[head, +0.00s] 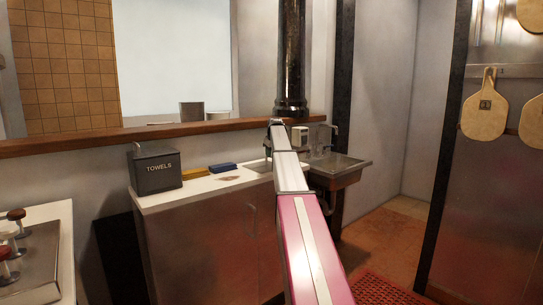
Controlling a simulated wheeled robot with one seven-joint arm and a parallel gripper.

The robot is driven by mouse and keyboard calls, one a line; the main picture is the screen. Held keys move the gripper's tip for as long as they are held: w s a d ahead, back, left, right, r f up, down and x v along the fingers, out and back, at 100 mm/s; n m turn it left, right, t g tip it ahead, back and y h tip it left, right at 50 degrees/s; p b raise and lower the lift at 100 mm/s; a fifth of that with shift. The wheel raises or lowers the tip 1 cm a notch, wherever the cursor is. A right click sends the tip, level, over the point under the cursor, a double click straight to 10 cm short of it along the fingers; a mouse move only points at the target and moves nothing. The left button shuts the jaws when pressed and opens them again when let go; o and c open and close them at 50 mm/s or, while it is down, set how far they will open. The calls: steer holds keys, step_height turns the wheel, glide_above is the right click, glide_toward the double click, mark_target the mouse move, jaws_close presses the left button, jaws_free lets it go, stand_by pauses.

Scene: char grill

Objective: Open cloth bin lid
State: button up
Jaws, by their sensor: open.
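The cloth bin is a dark grey box marked TOWELS (158,178). It stands at the left end of the white counter in the head view. Its lid (152,151) looks shut, with a small knob or handle at its left side. My arm reaches from the bottom centre toward the back wall, over the counter and to the right of the bin. My gripper cannot be made out at the far end of the arm. The arm appears well apart from the bin.
A sink (341,163) stands right of my arm. A black pipe (291,60) rises behind the arm's end. A stove with red knobs (14,215) is at left.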

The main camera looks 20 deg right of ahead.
steer(key=shift+w+f, duration=0.3)
steer(key=shift+f, duration=0.35)
jaws_close()
steer(key=shift+r, duration=0.15)
